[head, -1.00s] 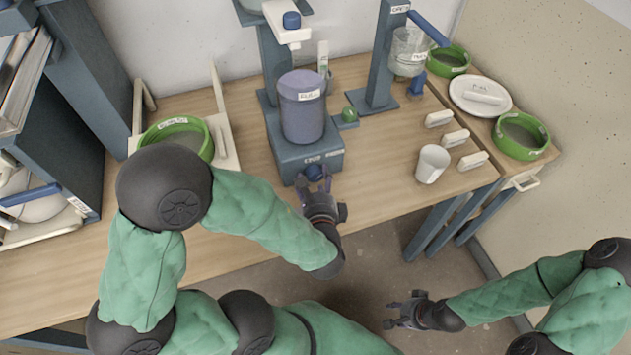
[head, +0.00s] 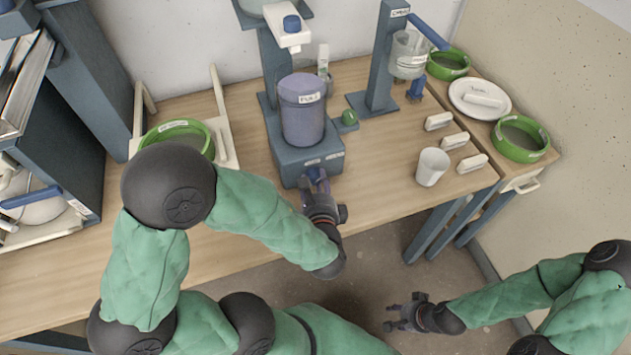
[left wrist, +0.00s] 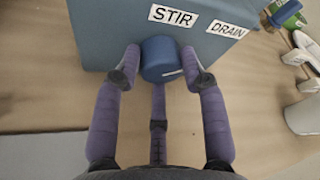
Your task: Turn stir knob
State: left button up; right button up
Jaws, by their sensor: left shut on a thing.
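The stir knob (left wrist: 161,58) is a blue cylinder on the front of the blue-grey mixer base (head: 305,158), below a label reading STIR (left wrist: 173,16). My left gripper (head: 316,182) is at the front of the base. In the left wrist view, the purple fingers of my left gripper (left wrist: 160,75) are shut on the knob from both sides, with a third finger below it. In the head view the knob is mostly hidden by the fingers. A purple-grey bucket (head: 303,115) with a label stands on the base. My right gripper (head: 400,318) is empty and open, off the table's front edge.
A DRAIN label (left wrist: 229,29) is beside the STIR label. Green-rimmed sieves (head: 520,138) stand at right. Bare wooden table (head: 385,150) is between mixer and cup.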

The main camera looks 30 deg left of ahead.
pick_arm(q)
jog(key=m+p, duration=0.1)
jog(key=m+g+y+p, duration=0.1)
jog(key=m+p, duration=0.1)
jog(key=m+g+p, duration=0.1)
jog(key=shift+w+d+r+m+y+p, duration=0.2)
jog(key=shift+w+r+m+y+p, duration=0.1)
jog(key=shift+w+r, duration=0.1)
jog(key=m+g+y+p, duration=0.1)
jog(key=m+p, duration=0.1)
jog(key=shift+d+g+p, duration=0.1)
jog(key=shift+g+p, duration=0.25)
jog(key=shift+g, duration=0.05)
jog(key=m+g+y+p, duration=0.1)
jog(key=m+p, duration=0.1)
jog(key=m, duration=0.1)
jog(key=shift+w+d, duration=0.1)
jog(key=shift+w, duration=0.05)
jog(key=shift+w+f+m+g+y+p, duration=0.1)
jog(key=shift+f+m+g+y+p, duration=0.15)
jog(key=shift+m+y+p, duration=0.55)
jog(key=shift+d+m+g+y+p, duration=0.1)
jog(key=shift+m+g+y+p, duration=0.35)
jog(key=shift+m, duration=0.75)
jog(key=shift+f+m+y+p, duration=0.25)
jog(key=shift+m+y+p, duration=0.2)
jog(key=shift+m, duration=0.55)
jog(key=shift+f+m+y, duration=0.15)
jog(key=shift+m+y, duration=0.45)
jog(key=shift+m, duration=0.9)
